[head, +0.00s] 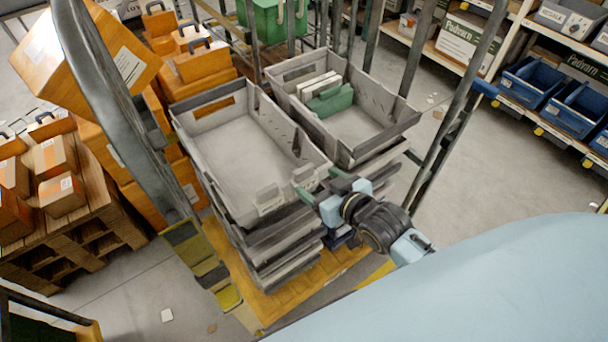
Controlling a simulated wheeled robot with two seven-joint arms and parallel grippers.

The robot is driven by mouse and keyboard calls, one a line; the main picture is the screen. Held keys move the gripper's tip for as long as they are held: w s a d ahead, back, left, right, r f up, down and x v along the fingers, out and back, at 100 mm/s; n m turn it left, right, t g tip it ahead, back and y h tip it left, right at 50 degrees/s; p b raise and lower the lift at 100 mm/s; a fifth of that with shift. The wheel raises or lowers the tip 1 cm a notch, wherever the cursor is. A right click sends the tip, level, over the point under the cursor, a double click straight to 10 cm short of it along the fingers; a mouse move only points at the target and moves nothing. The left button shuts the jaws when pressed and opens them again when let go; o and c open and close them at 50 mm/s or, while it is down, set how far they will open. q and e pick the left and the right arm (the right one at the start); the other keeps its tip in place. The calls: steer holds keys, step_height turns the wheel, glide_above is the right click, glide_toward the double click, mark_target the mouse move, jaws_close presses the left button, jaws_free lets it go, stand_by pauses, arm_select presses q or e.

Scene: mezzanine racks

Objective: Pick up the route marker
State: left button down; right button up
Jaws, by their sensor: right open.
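I cannot tell for sure which thing is the route marker. A pale, clear-looking tag or holder (268,200) sits on the near end of the left grey tote (215,190). The right grey tote (385,133) holds a green item (331,100) and several white flat pieces (316,84) at its far left. My right gripper (320,184) is open, its green-tipped fingers at the near right corner of the left tote, just right of the tag. I see nothing between the fingers. My left gripper is not in view.
Both totes top stacks on a yellow base (285,292), with grey upright posts around them. Orange cases and boxes (60,195) crowd the left on a wooden pallet (85,235). Blue bins (575,105) line a rack at right.

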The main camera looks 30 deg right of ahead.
mark_target(306, 174)
steer(key=x, duration=0.8)
steer(key=shift+w+a, duration=0.15)
steer(key=shift+w, duration=0.25)
steer(key=c, duration=0.7)
